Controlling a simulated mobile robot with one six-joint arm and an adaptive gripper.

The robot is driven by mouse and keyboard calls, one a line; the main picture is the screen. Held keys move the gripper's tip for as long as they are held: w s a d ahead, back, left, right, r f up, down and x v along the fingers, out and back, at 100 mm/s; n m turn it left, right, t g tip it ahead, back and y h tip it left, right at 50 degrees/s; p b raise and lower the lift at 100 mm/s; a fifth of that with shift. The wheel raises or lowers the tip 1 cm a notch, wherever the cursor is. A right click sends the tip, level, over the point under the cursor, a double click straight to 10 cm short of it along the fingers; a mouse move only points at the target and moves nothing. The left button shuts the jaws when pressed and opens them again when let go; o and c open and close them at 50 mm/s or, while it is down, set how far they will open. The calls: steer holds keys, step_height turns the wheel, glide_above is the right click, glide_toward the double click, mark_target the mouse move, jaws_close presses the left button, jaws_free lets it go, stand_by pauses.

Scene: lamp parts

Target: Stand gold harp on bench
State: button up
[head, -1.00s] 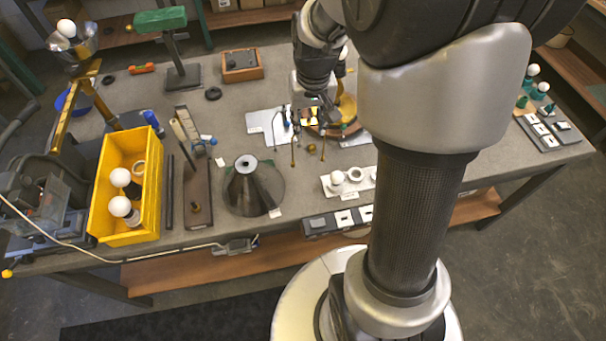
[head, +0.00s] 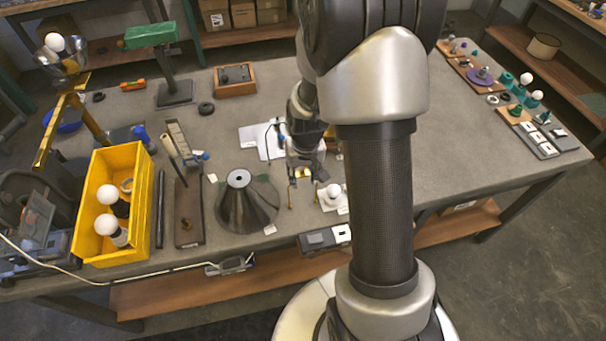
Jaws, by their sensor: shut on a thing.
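My gripper (head: 303,170) is at the middle of the bench, pointing down, and is shut on the gold harp. The harp (head: 290,198) shows as thin gold pieces below the jaws, with a leg hanging down on the left. Its other side is partly hidden by my gripper and the white plate's bulb. Whether its lower ends touch the bench (head: 370,215) cannot be told.
A white plate with a bulb (head: 334,191) stands close to the right of the harp. A dark cone shade (head: 244,204) stands to the left. White sheets (head: 256,138) lie behind. A yellow bin (head: 88,230) with bulbs is at far left. My arm hides part of the bench.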

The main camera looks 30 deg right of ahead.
steer(key=shift+r, duration=0.1)
steer(key=o, duration=1.2)
steer(key=s+a+r+n+t+p, duration=0.1)
steer(key=s+a+r, duration=0.25)
steer(key=r, duration=0.75)
steer(key=s+a+r+p, duration=0.2)
steer(key=s+a+r, duration=0.15)
steer(key=r, duration=0.75)
steer(key=s+a+r, duration=0.1)
steer(key=s+r, duration=0.1)
steer(key=s, duration=0.2)
steer(key=s+a+r+n+t, duration=0.1)
steer(key=s+a, duration=0.1)
steer(key=s, duration=0.2)
steer(key=s+a+r+n, duration=0.1)
steer(key=s+a+r, duration=0.1)
steer(key=s, duration=0.2)
steer(key=shift+s+a+r+t, duration=0.2)
steer(key=shift+r+t, duration=0.1)
steer(key=shift+t, duration=0.1)
